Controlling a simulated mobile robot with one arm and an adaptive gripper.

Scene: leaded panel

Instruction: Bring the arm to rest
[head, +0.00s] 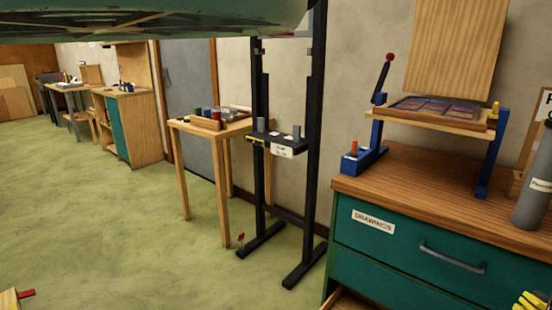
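My gripper does not show in the head view, and I make out no part of my arm for certain. The leaded panel (437,108), with dark purple-blue panes, lies in a wooden frame on a blue-legged stand (497,150). The stand is on top of the green drawer cabinet (400,236) at the right. A wooden board (455,45) rises behind the panel.
A black easel (314,130) stands left of the cabinet. Behind it is a small wooden table (182,127) with jars. A grey cylinder (532,185) stands on the cabinet. A large green shape (150,22) hangs across the top. The green floor (90,210) at left is mostly clear.

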